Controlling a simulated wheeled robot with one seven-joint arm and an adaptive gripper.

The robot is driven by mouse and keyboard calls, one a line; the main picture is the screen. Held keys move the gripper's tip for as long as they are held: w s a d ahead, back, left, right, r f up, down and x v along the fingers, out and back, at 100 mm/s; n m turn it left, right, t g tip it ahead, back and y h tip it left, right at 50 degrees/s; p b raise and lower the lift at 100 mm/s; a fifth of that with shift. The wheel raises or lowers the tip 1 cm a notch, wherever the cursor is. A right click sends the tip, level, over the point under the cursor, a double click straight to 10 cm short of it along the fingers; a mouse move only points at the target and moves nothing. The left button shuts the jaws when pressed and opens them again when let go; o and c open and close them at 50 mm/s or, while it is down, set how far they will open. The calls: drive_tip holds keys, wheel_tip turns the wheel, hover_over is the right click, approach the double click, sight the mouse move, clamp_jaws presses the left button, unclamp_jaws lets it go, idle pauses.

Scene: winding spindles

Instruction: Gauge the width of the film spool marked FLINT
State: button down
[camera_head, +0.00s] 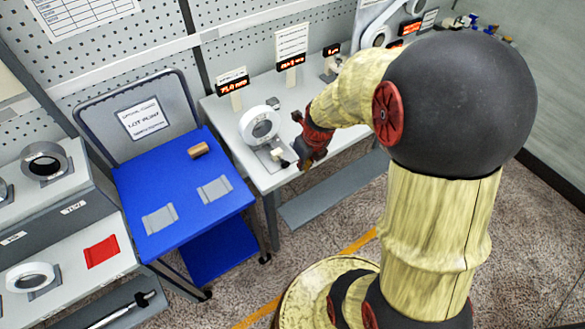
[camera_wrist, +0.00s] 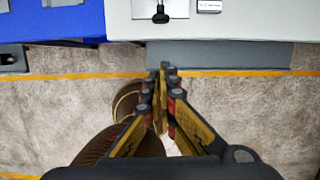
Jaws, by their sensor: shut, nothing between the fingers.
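A white spool (camera_head: 261,125) with a grey core stands on the pale bench (camera_head: 228,113), at a small gauge fixture (camera_head: 272,157). A display (camera_head: 232,84) above it shows lit digits that look like 75.0 mm. No marking is readable on the spool. A sign (camera_head: 145,119) on the blue cart appears to read LOT FLINT. My gripper (camera_head: 304,160) is beside the fixture at the bench's front edge, apart from the spool. In the wrist view my gripper (camera_wrist: 167,70) is shut and empty, with the bench edge and a fixture plate (camera_wrist: 160,8) beyond the fingertips.
The blue cart (camera_head: 170,190) carries a small brown roll (camera_head: 198,151) and two grey cradles without spools. Shelves at left hold a dark spool (camera_head: 44,160), a white spool (camera_head: 30,277) and a red pad (camera_head: 101,250). More displays and instruments stand along the bench to the right.

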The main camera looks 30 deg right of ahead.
drive_tip(key=shift+w+a+f+b, duration=0.1)
drive_tip(key=shift+w+f+b, duration=0.55)
drive_tip(key=shift+w+f, duration=0.7)
drive_tip(key=shift+w+f+b, duration=0.7)
drive_tip(key=shift+w+f, duration=0.1)
drive_tip(key=shift+f, duration=1.1)
drive_tip(key=shift+w+a+f+b, duration=0.1)
drive_tip(key=shift+w+f+b, duration=0.55)
drive_tip(key=shift+w+f, duration=0.7)
drive_tip(key=shift+s+f, duration=0.3)
